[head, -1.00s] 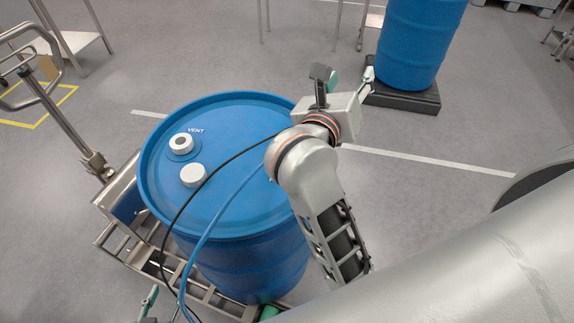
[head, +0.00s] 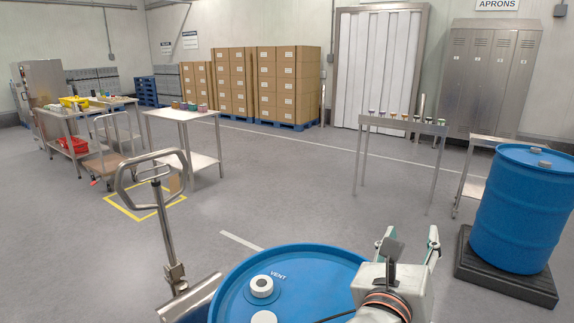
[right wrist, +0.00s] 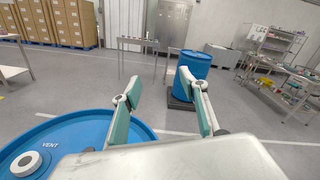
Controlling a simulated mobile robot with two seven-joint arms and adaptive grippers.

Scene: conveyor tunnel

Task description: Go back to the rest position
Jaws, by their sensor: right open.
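My right gripper (head: 408,246) is open and empty in the head view, raised at the right side of a blue drum (head: 306,285). In the right wrist view its two fingers (right wrist: 164,98) stand apart with only floor and distant things between them. The drum's top, marked VENT, has a white-ringed port (head: 262,287) and a white cap (head: 264,317); the drum's lower part is cut off by the frame. It also shows at the lower left of the right wrist view (right wrist: 85,133). My left gripper is not in view.
A second blue drum (head: 521,215) stands on a black pallet (head: 505,281) at the right. A steel drum trolley with a looped handle (head: 166,225) is at the near drum's left. Steel tables (head: 182,116) and stacked cartons (head: 287,80) are farther back. The middle floor is clear.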

